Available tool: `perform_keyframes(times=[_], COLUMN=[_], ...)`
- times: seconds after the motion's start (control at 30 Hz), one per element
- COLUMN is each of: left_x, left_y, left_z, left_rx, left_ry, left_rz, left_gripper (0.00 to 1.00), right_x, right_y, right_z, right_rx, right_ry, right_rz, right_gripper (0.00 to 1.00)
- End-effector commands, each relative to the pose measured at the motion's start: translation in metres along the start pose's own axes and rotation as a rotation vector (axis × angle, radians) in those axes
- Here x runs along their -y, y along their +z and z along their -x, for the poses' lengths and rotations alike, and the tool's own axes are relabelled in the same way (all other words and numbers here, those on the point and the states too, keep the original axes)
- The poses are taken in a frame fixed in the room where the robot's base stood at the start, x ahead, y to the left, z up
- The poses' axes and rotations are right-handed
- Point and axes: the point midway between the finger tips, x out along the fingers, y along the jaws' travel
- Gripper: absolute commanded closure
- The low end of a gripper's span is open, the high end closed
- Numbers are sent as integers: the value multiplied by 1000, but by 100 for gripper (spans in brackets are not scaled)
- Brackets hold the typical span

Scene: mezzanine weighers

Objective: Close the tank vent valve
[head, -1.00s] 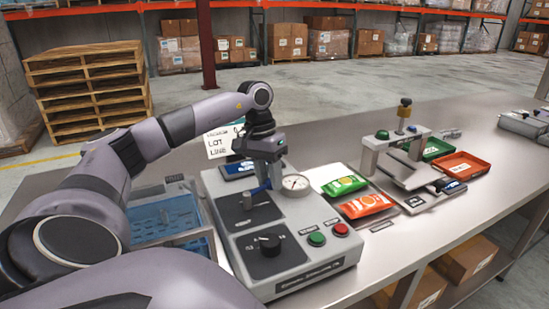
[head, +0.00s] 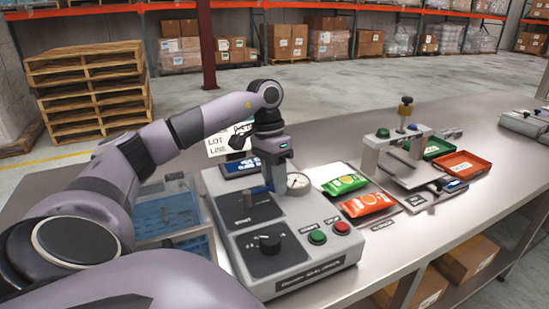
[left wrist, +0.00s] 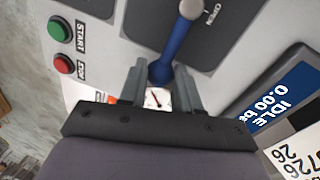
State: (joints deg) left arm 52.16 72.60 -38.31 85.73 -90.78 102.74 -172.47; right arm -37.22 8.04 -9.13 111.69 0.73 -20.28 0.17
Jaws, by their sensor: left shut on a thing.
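The tank vent valve's blue lever (left wrist: 175,50) runs from a grey pivot (left wrist: 192,8) to a rounded end between my left gripper's fingers (left wrist: 161,85) in the left wrist view. The left gripper is shut on that end. In the head view my left gripper (head: 273,178) hangs over the grey control box (head: 300,225) and hides part of the lever. The word OPEN is printed beside the pivot. A round gauge (head: 299,184) is just right of the gripper, partly covered by it. My right gripper is not in view.
A display (left wrist: 283,97) reads IDLE 0.00. A blue tray (head: 165,215) stands left of the box; green (head: 344,184) and orange (head: 367,204) packets lie right.

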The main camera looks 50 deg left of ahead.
Motion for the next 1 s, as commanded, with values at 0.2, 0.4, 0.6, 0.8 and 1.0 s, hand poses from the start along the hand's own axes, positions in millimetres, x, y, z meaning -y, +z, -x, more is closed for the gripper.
perform_keyframes(times=[0.2, 0.4, 0.6, 0.8, 1.0], left_x=[-1, -1, 0, -1, -1], left_y=[0, 0, 0, -1, -1], left_z=[0, 0, 5, 27, 49], left_rx=[2, 2, -1, -4, -2], left_ry=[2, 2, 1, 2, 1], left_rz=[-5, -2, -1, -3, -3], left_gripper=[43, 43, 43, 43, 43], right_x=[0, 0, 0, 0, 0], right_y=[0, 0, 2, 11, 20], right_z=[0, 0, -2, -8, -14], right_rx=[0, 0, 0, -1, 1], right_ry=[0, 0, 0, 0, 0], right_rz=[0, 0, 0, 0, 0], right_gripper=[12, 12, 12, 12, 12])
